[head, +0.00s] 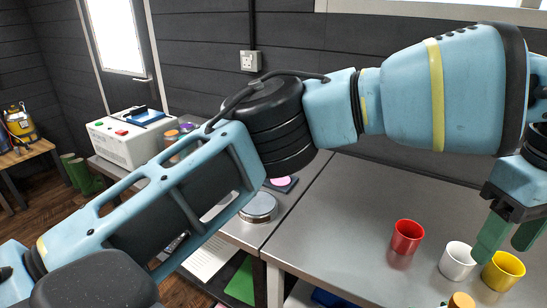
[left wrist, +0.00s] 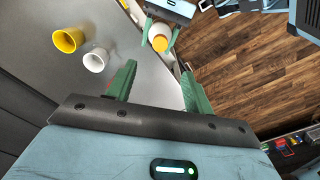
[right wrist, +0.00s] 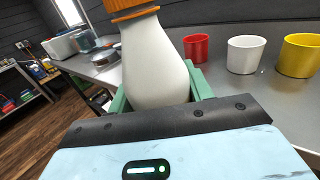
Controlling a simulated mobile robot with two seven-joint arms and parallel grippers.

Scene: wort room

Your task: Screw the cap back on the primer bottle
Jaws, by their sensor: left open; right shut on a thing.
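The white primer bottle (right wrist: 158,65) stands large in the right wrist view, with an orange cap or collar (right wrist: 134,12) at its top, cut off by the frame edge. My right gripper (right wrist: 160,98) is shut on the bottle's body. In the left wrist view the bottle (left wrist: 158,29) shows with a round orange top (left wrist: 160,44). I cannot tell how tightly the cap sits. In the head view only an orange top (head: 461,300) shows at the bottom edge. My left gripper (head: 508,243) is open and empty, with its fingers (left wrist: 157,88) apart and short of the bottle.
A red cup (head: 406,237), a white cup (head: 457,261) and a yellow cup (head: 503,271) stand on the grey bench (head: 350,215). A white machine (head: 130,141) and a round silver-topped item (head: 259,208) are further left. My arm hides part of the bench.

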